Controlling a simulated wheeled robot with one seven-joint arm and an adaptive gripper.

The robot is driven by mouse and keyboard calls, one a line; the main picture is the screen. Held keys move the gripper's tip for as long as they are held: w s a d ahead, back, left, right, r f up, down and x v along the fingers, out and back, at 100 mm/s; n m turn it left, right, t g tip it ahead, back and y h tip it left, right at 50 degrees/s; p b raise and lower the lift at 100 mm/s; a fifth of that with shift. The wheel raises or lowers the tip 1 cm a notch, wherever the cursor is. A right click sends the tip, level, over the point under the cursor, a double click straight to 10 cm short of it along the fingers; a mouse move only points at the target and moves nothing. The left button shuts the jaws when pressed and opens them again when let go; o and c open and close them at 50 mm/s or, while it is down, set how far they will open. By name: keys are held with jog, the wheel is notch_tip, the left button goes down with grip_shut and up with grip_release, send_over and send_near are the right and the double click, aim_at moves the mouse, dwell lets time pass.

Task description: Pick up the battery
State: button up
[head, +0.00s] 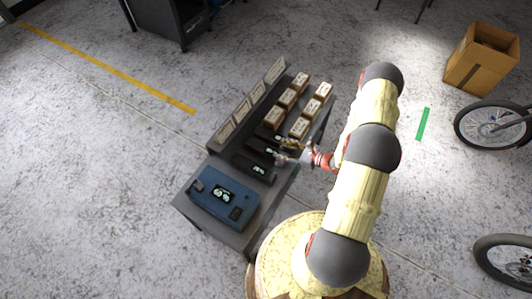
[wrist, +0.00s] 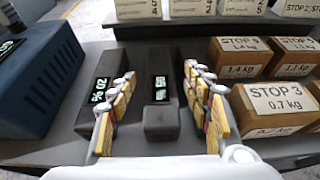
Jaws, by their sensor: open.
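Dark batteries with small lit displays lie side by side on the grey table (head: 183,200). In the wrist view one battery (wrist: 161,112) lies lengthwise between my two fingers, its display facing up. A second battery (wrist: 106,67) is just left of it, partly hidden by the left finger. In the head view the battery nearest the blue case (head: 253,168) shows clearly; those beyond it are partly covered by my gripper (head: 288,155). My gripper is open, and its fingers (wrist: 158,80) straddle the middle battery. I cannot tell whether they touch it.
A blue case (head: 222,197) with a display stands left of the batteries. Several labelled cardboard boxes (wrist: 275,105) stand close on the right. A row of upright label cards (head: 242,108) lines the table's back edge. A large open carton (head: 482,60) and bike wheels are on the floor.

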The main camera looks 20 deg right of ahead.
jog(key=b, duration=0.1)
send_near(269, 152)
jog(key=w+f, duration=0.2)
jog(key=shift+w+a+f, duration=0.25)
jog(key=shift+a+f, duration=0.1)
jog(key=shift+a, duration=0.05)
jog(key=shift+w+a+f+b, duration=0.1)
jog(key=shift+w+f+b, duration=0.15)
jog(key=shift+f+b, duration=0.05)
jog(key=shift+b+x, duration=0.85)
jog(key=shift+x, duration=2.55)
jog(key=shift+r, duration=0.2)
jog(key=shift+c, duration=1.2)
jog(key=shift+a, duration=0.1)
grip_shut()
jog(key=shift+w, duration=0.1)
